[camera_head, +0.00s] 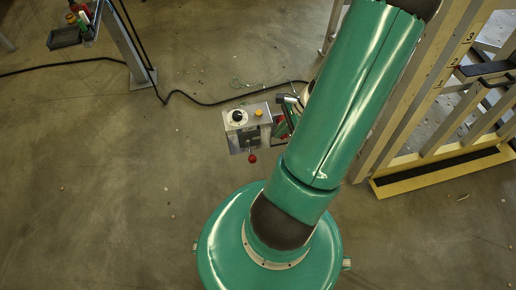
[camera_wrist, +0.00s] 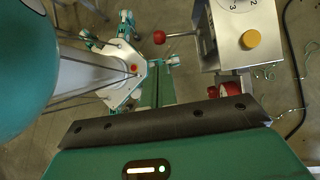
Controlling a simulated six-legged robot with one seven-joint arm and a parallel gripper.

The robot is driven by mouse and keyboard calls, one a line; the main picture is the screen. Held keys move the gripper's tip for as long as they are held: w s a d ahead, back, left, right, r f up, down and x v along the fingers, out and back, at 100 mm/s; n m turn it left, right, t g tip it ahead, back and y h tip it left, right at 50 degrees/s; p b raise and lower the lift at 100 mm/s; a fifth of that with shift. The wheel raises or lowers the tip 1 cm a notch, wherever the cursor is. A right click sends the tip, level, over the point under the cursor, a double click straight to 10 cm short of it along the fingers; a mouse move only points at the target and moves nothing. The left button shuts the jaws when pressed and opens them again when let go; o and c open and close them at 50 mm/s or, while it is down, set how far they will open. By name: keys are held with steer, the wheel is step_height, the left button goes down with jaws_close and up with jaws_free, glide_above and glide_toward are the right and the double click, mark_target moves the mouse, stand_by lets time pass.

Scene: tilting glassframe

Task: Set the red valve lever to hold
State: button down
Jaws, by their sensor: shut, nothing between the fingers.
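The red valve lever ends in a red ball (camera_head: 252,158) that sticks out from the front of a grey control box (camera_head: 234,140) in the head view. In the wrist view the red ball (camera_wrist: 159,37) and its thin rod show at the upper middle, pointing left from the box (camera_wrist: 232,52). My gripper (camera_wrist: 165,121) spans the lower part of the wrist view, shut and empty, apart from the red ball. In the head view my arm hides most of the gripper, to the right of the box. Lettering for the lever's positions cannot be read.
The box bears a black dial (camera_head: 237,117) and a yellow button (camera_head: 258,113). A red part (camera_wrist: 230,89) shows below the box in the wrist view. A black cable (camera_head: 185,97) crosses the floor behind it. A wooden rack (camera_head: 440,160) stands right.

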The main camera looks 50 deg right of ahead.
mark_target(255, 157)
steer(key=x, duration=1.3)
steer(key=shift+w+a+f, duration=0.1)
steer(key=shift+a+f, duration=0.1)
steer(key=shift+f, duration=0.05)
steer(key=f, duration=0.2)
steer(key=s+f, duration=0.1)
steer(key=shift+s+a, duration=0.15)
steer(key=shift+a, duration=0.25)
steer(key=shift+r, duration=0.2)
steer(key=shift+r, duration=0.7)
